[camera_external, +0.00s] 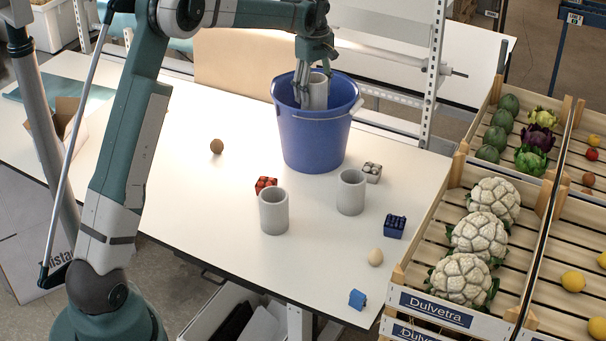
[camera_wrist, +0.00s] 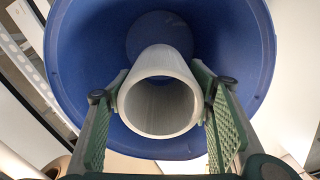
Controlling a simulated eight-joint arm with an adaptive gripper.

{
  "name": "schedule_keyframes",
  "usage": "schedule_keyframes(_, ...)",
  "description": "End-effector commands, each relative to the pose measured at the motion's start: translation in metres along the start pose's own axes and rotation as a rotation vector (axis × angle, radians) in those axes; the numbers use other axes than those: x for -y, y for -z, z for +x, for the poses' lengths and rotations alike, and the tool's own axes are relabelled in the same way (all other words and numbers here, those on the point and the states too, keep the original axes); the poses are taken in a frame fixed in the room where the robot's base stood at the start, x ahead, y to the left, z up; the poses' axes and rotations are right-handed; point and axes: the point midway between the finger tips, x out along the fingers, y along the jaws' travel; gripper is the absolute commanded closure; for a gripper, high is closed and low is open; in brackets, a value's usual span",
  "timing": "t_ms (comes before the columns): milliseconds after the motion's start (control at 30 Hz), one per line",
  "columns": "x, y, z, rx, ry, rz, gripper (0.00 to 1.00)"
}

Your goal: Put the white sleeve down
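A white sleeve (camera_wrist: 160,108), a hollow open-ended cylinder, is between the two fingers of my gripper (camera_wrist: 162,95). The fingers touch it on both sides in the wrist view. In the external view my gripper (camera_external: 312,80) holds this sleeve (camera_external: 318,96) upright in the mouth of the blue bucket (camera_external: 312,140). The sleeve's lower part is hidden by the bucket wall, and I cannot tell whether it touches the bucket floor. Two more white sleeves stand upright on the table, one in front (camera_external: 273,212) and one to its right (camera_external: 351,193).
Several small blocks, red (camera_external: 264,184), grey (camera_external: 372,172) and blue (camera_external: 394,227), lie around the sleeves. An egg (camera_external: 376,257) and a walnut (camera_external: 216,146) are on the white table (camera_external: 190,200). Crates with cauliflowers (camera_external: 478,238) stand at the right. The table's left part is mostly clear.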

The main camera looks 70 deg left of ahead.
Motion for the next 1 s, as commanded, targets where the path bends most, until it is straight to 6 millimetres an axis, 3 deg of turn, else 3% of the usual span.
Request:
schedule_keyframes(67,0.0,0.0,0.0,0.0,0.0,0.0,0.36)
schedule_keyframes(1000,0.0,0.0,0.0,0.0,0.0,0.0,0.36)
